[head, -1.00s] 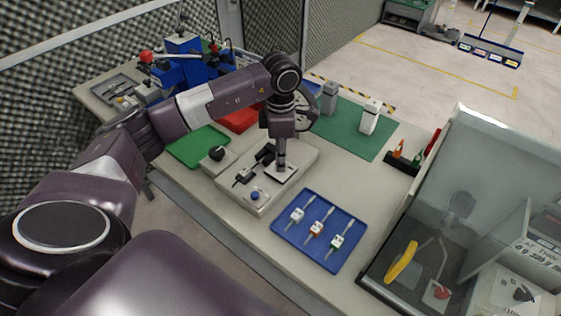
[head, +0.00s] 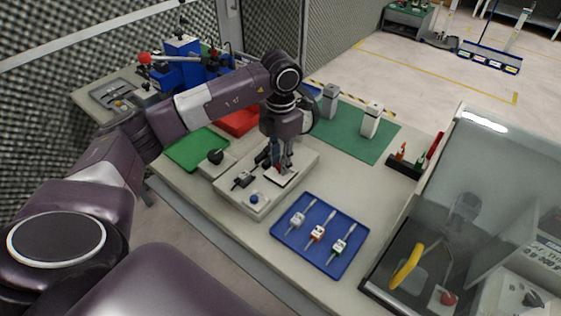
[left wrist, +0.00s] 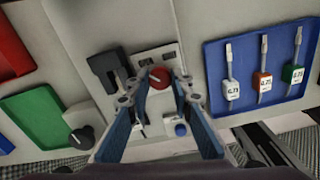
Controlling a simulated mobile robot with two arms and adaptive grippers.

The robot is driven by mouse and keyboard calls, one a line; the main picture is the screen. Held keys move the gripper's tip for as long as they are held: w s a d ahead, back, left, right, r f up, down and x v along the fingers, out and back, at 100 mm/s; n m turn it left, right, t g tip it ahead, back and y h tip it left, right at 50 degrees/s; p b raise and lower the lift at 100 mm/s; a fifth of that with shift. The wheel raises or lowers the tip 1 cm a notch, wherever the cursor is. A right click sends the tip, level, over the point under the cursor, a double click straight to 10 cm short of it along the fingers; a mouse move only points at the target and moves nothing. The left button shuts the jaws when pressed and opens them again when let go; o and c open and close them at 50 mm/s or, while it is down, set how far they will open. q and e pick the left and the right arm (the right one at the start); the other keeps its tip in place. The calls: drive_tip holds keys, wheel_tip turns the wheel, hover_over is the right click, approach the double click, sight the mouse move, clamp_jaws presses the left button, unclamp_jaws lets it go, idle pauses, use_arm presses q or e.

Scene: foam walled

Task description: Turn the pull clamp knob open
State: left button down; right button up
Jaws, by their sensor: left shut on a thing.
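The red knob (left wrist: 160,77) with a pale mark sits on the light grey fixture (head: 235,198). In the left wrist view it is between my left gripper's fingertips (left wrist: 157,88). My left gripper points down over the fixture in the head view (head: 281,166) and is shut on the red knob; fingers with blue sides hide most of it there. A black clamp part (left wrist: 108,70) is beside the knob on the fixture, and a blue button (head: 254,198) is at its near end. My right gripper is not in view.
A blue tray (head: 284,245) with several tagged tools is right of the fixture. A black knob (head: 215,156) on a small grey box and a green tray (head: 190,158) are to the left. A green mat (head: 345,145) with grey-white blocks lies behind. A clear-walled enclosure (head: 480,170) stands at the right.

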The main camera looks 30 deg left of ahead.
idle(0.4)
use_arm(q)
drive_tip(key=c, duration=1.7)
unclamp_jaws()
drive_tip(key=shift+r, duration=0.1)
wheel_tip(320, 180, up, 12)
drive_tip(key=shift+f, duration=0.1)
